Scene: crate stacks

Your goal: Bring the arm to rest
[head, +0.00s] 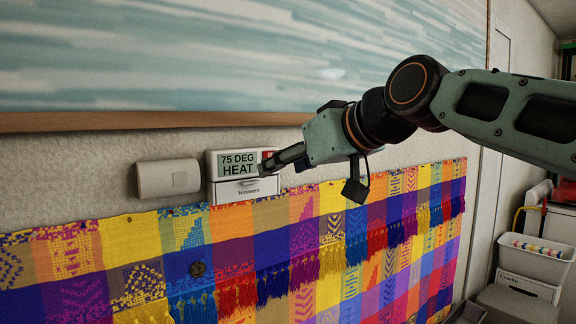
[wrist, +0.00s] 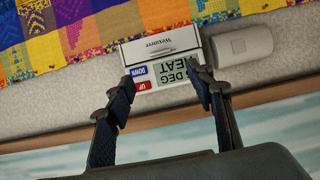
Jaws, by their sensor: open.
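My arm reaches in from the right in the head view. My gripper (head: 272,168) is at its end, in front of the right side of a white wall thermostat (head: 243,190) whose display reads "75 DEG HEAT". In the wrist view my gripper (wrist: 160,90) is open, its two dark fingers apart with nothing between them. The thermostat (wrist: 160,46) appears upside down there, just beyond the fingertips, with a red UP button (wrist: 143,86) and a blue DOWN button (wrist: 138,71). I cannot tell whether a fingertip touches it.
A white box (head: 168,178) is on the wall left of the thermostat. A multicoloured woven cloth (head: 240,250) hangs below. A wood-framed picture (head: 200,122) is above. Crates, one a white bin (head: 535,262), stand at the far right.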

